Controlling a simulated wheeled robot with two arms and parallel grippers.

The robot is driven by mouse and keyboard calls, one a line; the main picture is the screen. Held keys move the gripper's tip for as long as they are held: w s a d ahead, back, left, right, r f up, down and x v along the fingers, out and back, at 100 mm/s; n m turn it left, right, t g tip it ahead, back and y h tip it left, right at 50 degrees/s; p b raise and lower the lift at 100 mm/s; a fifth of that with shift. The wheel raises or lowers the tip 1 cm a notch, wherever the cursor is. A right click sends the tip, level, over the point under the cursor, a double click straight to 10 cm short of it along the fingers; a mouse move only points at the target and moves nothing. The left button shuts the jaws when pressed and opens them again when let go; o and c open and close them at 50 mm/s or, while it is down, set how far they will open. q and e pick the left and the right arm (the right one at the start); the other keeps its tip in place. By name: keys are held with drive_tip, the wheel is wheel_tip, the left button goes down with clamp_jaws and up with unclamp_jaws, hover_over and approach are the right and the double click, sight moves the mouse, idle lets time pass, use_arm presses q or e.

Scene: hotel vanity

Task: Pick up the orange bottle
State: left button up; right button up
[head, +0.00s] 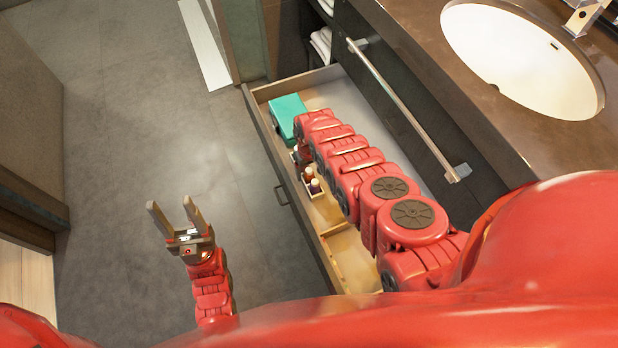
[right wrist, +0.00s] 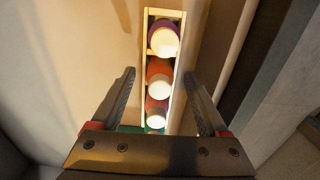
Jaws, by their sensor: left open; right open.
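The orange bottle (right wrist: 159,78) shows in the right wrist view as the middle one of three white-capped bottles in a narrow wooden holder (right wrist: 147,50). My right gripper (right wrist: 160,73) is open, with its fingertips apart on either side of the row in this view. No bottle is gripped, and the gap in depth is hard to judge. In the head view my right arm reaches into the open drawer (head: 262,133) and hides the right gripper and part of the holder. My left gripper (head: 170,203) is open and empty above the floor.
A purple bottle (right wrist: 161,40) and a red bottle (right wrist: 156,108) flank the orange one closely. A teal box (head: 288,114) lies at the drawer's far end. The counter with the sink (head: 520,60) and a long bar handle (head: 405,108) are on the right. The floor at left is clear.

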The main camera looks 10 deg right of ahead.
drive_tip(key=shift+r, duration=0.1)
clamp_jaws()
drive_tip(key=shift+r, duration=0.1)
idle(0.3)
